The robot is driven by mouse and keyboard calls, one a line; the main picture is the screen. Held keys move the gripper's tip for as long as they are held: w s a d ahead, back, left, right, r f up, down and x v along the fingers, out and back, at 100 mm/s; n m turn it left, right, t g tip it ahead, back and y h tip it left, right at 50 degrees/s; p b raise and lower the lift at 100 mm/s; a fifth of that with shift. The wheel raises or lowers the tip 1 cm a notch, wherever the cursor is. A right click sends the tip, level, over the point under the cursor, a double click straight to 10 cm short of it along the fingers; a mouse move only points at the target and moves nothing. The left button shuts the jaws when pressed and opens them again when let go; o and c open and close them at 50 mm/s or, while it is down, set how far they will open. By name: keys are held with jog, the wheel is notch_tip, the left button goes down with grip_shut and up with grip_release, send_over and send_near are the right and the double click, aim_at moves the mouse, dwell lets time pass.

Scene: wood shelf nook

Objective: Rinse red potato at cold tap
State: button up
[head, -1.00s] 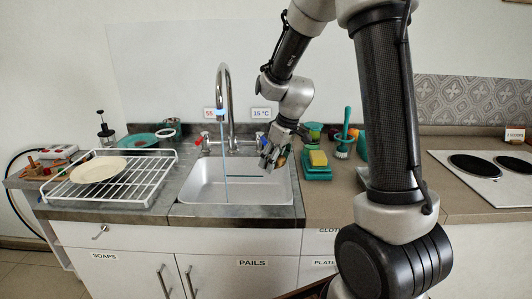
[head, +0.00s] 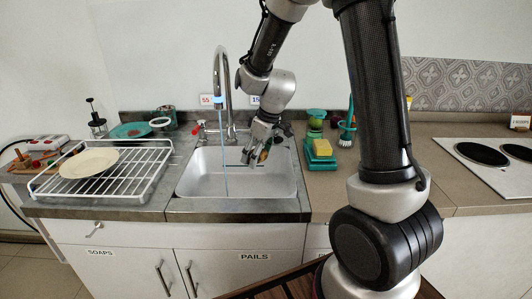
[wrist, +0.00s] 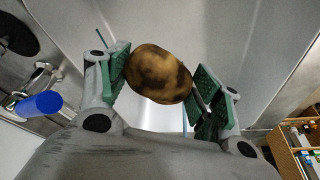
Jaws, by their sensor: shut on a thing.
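My gripper (head: 254,158) is over the right part of the sink (head: 205,186), right of the running water (head: 225,165). It is shut on a brownish-yellow potato with dark patches (wrist: 158,74), held between the green finger pads in the wrist view. The potato does not look red. The tall curved tap (head: 218,65) pours a thin stream into the sink. A red handle (head: 200,124) is on its left. A blue handle (wrist: 40,104) shows in the wrist view; my arm hides most of that side in the head view.
A white wire rack (head: 110,180) with a cream plate (head: 89,163) stands left of the sink. A yellow sponge (head: 322,147) on a green holder and a green brush (head: 348,125) stand to the right. A hob (head: 490,160) is far right.

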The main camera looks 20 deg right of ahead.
jog(key=w+a+f, duration=0.1)
jog(key=w+a, duration=0.2)
jog(key=a, duration=0.4)
jog(key=shift+f, duration=0.25)
jog(key=shift+d, duration=0.15)
dwell(0.4)
jog(key=shift+w+d, duration=0.25)
jog(key=shift+d, duration=0.15)
jog(key=shift+s+a, duration=0.3)
jog(key=shift+a, duration=0.2)
jog(key=shift+w+d, duration=0.3)
jog(key=shift+d, duration=0.25)
